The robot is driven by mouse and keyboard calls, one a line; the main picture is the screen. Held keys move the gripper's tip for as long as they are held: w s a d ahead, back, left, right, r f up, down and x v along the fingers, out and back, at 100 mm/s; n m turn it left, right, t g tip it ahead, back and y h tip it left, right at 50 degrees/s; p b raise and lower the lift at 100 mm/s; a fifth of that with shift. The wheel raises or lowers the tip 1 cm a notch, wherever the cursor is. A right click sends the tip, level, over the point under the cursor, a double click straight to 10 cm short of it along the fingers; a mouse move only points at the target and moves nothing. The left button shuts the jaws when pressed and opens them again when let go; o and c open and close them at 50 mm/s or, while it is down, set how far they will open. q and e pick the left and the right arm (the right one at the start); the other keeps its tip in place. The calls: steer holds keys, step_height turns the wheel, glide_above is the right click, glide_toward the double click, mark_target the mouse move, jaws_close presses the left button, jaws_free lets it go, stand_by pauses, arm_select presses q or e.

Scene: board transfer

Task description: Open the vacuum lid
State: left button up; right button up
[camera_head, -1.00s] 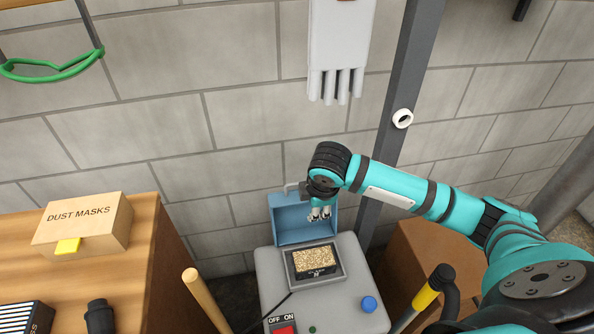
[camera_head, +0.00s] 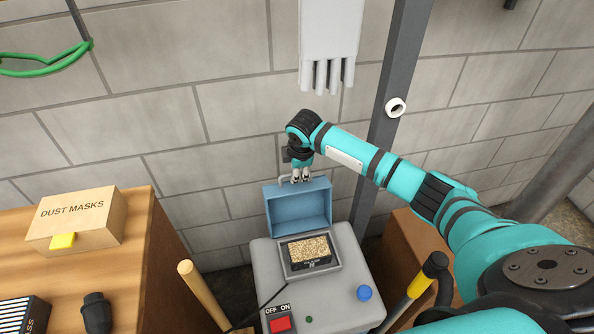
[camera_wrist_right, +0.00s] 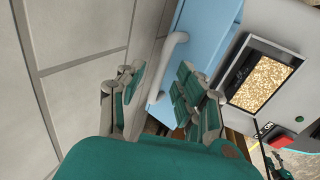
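The blue vacuum lid (camera_head: 298,208) stands raised at the back of the grey vacuum (camera_head: 262,265), with its hollow inner side toward me. A filter with a tan speckled face (camera_head: 308,249) lies exposed in the opening below it. A pale bar handle (camera_head: 281,178) is on the lid's outer side and also shows in the wrist view (camera_wrist_right: 172,58). My right gripper (camera_head: 301,176) is at the lid's top edge, beside the handle. In the wrist view its fingers (camera_wrist_right: 160,95) are spread apart, and the handle shows beyond the gap, not clearly gripped. My left gripper is out of view.
The vacuum's top has a red OFF/ON switch (camera_head: 280,323) and a blue knob (camera_head: 364,293). A wooden bench (camera_head: 140,232) with a dust mask box (camera_head: 75,222) is at left. A grey post (camera_head: 385,130) stands behind my right arm. A grey glove (camera_head: 331,45) hangs above.

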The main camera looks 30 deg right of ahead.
steer(key=shift+f, duration=0.25)
jaws_close()
stand_by(0.3)
